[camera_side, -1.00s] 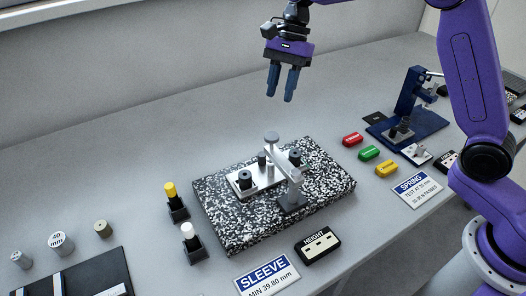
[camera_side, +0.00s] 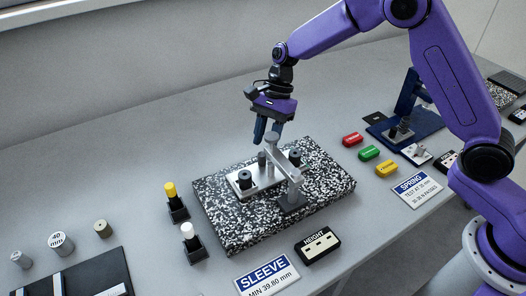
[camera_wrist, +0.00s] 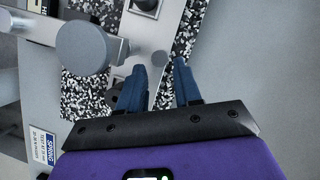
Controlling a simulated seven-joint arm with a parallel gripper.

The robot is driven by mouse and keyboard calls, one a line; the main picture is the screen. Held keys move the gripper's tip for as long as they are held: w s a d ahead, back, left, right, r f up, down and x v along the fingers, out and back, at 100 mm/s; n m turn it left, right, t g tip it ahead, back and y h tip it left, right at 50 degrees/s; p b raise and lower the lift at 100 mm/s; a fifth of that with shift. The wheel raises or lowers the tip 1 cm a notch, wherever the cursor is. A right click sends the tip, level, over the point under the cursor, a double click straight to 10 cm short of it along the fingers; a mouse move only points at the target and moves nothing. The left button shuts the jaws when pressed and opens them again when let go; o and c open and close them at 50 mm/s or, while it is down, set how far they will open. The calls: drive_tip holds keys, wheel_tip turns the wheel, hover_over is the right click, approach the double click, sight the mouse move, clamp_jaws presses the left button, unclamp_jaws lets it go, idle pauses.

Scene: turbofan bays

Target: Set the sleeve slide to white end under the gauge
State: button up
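The sleeve slide (camera_side: 267,182) is a pale metal plate on the speckled granite block (camera_side: 235,225). It carries a dark cylinder (camera_side: 245,180) near its left end, another (camera_side: 294,156) near its right end, and a small grey post (camera_side: 262,160) between them. The grey gauge (camera_side: 284,160) reaches over the slide from a dark foot; its round top (camera_wrist: 82,48) shows in the wrist view. My gripper (camera_side: 266,142) is just above and behind the slide, fingers pointing down. In the wrist view its fingertips (camera_wrist: 158,68) are apart, with the plate beyond them. No white slide end is distinguishable.
A yellow-topped plug (camera_side: 171,190) and a white-topped plug (camera_side: 188,231) stand left of the block. The SLEEVE sign (camera_side: 266,277) and HEIGHT box (camera_side: 318,244) lie in front. Red, green and yellow blocks (camera_side: 369,153) and a blue press (camera_side: 408,100) are right. The bench behind is clear.

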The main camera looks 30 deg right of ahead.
sight(263, 153)
drive_tip(key=shift+x, duration=2.15)
clamp_jaws()
drive_tip(key=d, duration=0.7)
drive_tip(key=shift+d, duration=0.3)
unclamp_jaws()
drive_tip(key=shift+d, duration=0.1)
drive_tip(key=shift+r, duration=0.1)
